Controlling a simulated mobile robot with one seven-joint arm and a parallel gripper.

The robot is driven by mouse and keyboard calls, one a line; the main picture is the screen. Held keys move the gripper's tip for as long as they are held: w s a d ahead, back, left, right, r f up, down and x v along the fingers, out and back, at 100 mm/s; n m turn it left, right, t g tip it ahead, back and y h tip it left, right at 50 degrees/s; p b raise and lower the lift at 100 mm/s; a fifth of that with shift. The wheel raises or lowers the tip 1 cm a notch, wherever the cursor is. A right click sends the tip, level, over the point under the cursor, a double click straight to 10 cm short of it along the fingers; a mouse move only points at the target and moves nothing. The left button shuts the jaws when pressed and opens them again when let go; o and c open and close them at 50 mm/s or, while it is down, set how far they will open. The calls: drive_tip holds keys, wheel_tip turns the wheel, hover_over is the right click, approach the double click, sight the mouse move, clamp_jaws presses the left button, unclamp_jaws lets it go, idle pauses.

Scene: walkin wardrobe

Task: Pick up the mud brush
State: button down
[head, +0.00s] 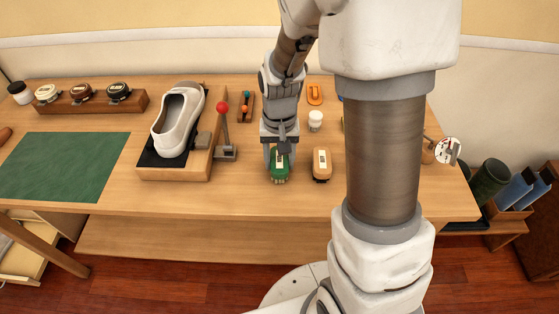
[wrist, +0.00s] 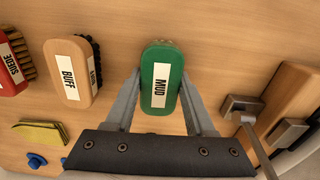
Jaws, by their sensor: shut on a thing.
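The mud brush (wrist: 161,80) has a green back with a white label reading MUD in the wrist view. It also shows in the head view (head: 279,166), on the wooden table near its front edge. My gripper (wrist: 158,92) has one finger on each side of the green back and is shut on it. In the head view my gripper (head: 279,152) comes down from above onto the brush. The brush looks to be at the table surface; I cannot tell whether it is clear of it.
A tan buff brush (head: 321,164) lies close by on the right. The shoe stand (head: 175,173) with a white shoe (head: 177,122) and a red-knobbed lever (head: 222,108) stands to the left. A white jar (head: 315,121) is behind. The front edge of the table is clear.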

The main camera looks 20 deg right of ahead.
sight(279, 159)
drive_tip(key=shift+r, duration=0.55)
wheel_tip(279, 159, up, 3)
drive_tip(key=shift+r+p, duration=0.1)
drive_tip(key=shift+p, duration=0.55)
drive_tip(key=s+d+r+p, duration=0.2)
drive_tip(key=s+d+r, duration=0.3)
drive_tip(key=s, duration=0.5)
drive_tip(key=shift+s+d+r, duration=0.15)
drive_tip(key=shift+d+r, duration=0.15)
drive_tip(key=shift+r, duration=0.4)
drive_tip(key=c, duration=1)
unclamp_jaws()
clamp_jaws()
drive_tip(key=shift+f, duration=0.1)
